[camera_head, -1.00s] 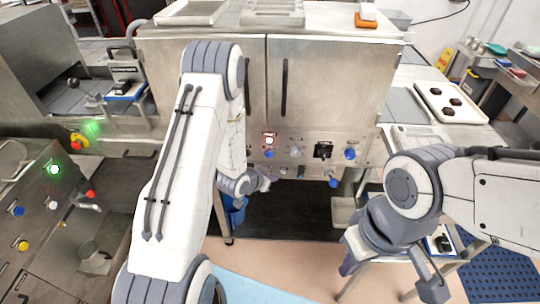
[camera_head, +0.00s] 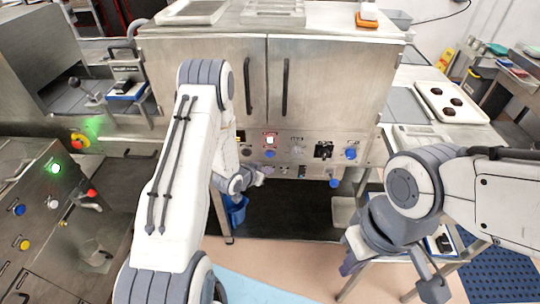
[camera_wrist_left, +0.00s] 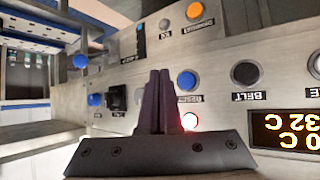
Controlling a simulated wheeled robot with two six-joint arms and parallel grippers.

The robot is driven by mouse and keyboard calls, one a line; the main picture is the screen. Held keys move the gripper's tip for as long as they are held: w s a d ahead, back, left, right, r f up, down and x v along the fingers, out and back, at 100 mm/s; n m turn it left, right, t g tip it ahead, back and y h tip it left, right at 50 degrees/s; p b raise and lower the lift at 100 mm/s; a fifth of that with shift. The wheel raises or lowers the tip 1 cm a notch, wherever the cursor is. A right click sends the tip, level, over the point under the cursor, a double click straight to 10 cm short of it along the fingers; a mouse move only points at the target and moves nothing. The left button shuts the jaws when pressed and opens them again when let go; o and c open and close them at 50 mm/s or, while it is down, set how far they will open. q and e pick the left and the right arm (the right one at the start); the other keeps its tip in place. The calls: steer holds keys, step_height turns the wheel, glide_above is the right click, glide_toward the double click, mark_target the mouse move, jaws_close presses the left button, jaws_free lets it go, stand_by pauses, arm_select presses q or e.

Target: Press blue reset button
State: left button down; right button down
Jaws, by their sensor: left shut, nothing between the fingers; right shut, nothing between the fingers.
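The blue reset button (camera_head: 270,153) is on the oven's front panel, just below a lit red-white button (camera_head: 269,140). In the left wrist view, where the panel appears upside down, the reset button (camera_wrist_left: 187,80) has an inverted label under it, and the lit button (camera_wrist_left: 189,121) is below that. My left gripper (camera_head: 262,173) is shut and empty, below and slightly left of the reset button in the head view. Its fingers (camera_wrist_left: 160,75) show just left of the button in the wrist view; no contact is visible. My right gripper (camera_head: 350,265) is shut and empty, low at the right.
Other controls crowd the panel, including a black switch (camera_head: 323,150) and another blue button (camera_head: 350,153). Another control cabinet (camera_head: 40,215) stands at the left.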

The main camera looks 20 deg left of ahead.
mark_target(268, 157)
arm_select(q)
steer(key=shift+w+a+b, duration=0.1)
steer(key=shift+w+a, duration=0.1)
steer(key=shift+w, duration=0.55)
steer(key=shift+w+a+b, duration=0.15)
steer(key=shift+w+a, duration=0.1)
steer(key=shift+w, duration=0.5)
steer(key=shift+w+a+b, duration=0.1)
steer(key=shift+w+a, duration=0.1)
steer(key=shift+w, duration=0.55)
steer(key=shift+w, duration=0.1)
steer(key=shift+w+a, duration=0.1)
steer(key=shift+w, duration=0.2)
steer(key=shift+w+a+b, duration=0.15)
steer(key=shift+w+b, duration=0.15)
steer(key=shift+w, duration=0.1)
stand_by(1.0)
steer(key=shift+s, duration=0.15)
steer(key=shift+s+d, duration=0.25)
steer(key=shift+s, duration=0.45)
steer(key=shift+s+d, duration=0.25)
steer(key=shift+s, duration=0.55)
steer(key=shift+s+d, duration=0.2)
steer(key=shift+s, duration=0.6)
steer(key=shift+s+d, duration=0.25)
steer(key=shift+s, duration=0.55)
